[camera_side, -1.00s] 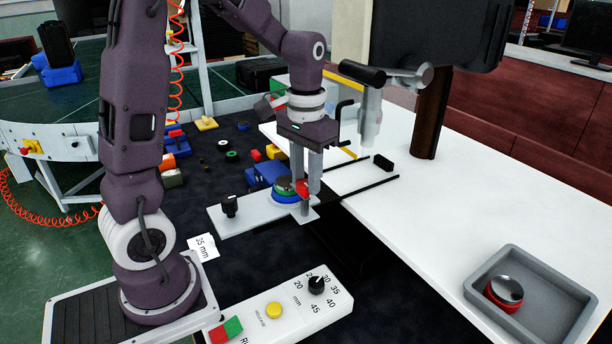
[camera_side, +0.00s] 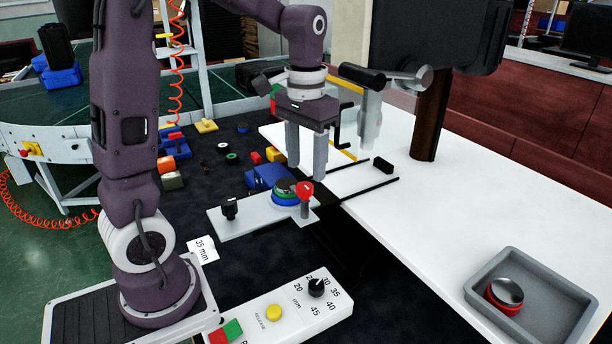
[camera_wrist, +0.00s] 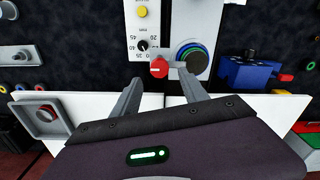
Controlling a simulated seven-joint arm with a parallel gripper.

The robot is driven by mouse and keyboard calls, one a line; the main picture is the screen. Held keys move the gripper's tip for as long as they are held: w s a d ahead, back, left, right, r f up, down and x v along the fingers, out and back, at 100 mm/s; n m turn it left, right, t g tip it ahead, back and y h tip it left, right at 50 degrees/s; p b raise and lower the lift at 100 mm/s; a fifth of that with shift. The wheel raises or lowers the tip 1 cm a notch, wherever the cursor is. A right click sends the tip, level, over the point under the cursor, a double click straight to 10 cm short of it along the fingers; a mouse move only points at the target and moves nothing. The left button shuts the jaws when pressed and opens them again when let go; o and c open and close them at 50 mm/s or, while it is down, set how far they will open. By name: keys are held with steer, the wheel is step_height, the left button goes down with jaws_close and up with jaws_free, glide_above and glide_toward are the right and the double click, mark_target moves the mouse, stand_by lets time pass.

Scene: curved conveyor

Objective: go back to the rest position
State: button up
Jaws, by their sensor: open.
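My gripper (camera_side: 307,152) is open and empty, with its two grey fingers pointing down above the white plate (camera_side: 240,219). The plate carries a round part with green and blue rings (camera_side: 285,192), a red knob (camera_side: 305,188) on a grey post, and a black knob (camera_side: 229,206). The fingertips are apart from the red knob and above it. In the wrist view my gripper (camera_wrist: 160,88) shows its fingers spread wide with nothing between the tips, and the red knob (camera_wrist: 159,68) lies just beyond them.
A control box (camera_side: 282,308) with a dial and buttons stands in front. A grey tray (camera_side: 565,316) holding a red and silver round part (camera_side: 505,293) sits on the white table (camera_side: 440,215). A dark machine head (camera_side: 435,35) on a brown column stands to the right.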

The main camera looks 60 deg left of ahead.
step_height(320, 180, up, 3)
steer(key=shift+s+d, duration=0.1)
steer(key=s+d+m+t, duration=0.1)
steer(key=s+d+t, duration=0.1)
steer(key=s+d, duration=0.3)
steer(key=s+d+r+m+t, duration=0.1)
steer(key=s+d+t, duration=0.2)
steer(key=s, duration=0.7)
steer(key=shift+s+d+m+t, duration=0.3)
steer(key=shift+d+m, duration=0.1)
steer(key=shift+d, duration=0.65)
steer(key=shift+c, duration=0.4)
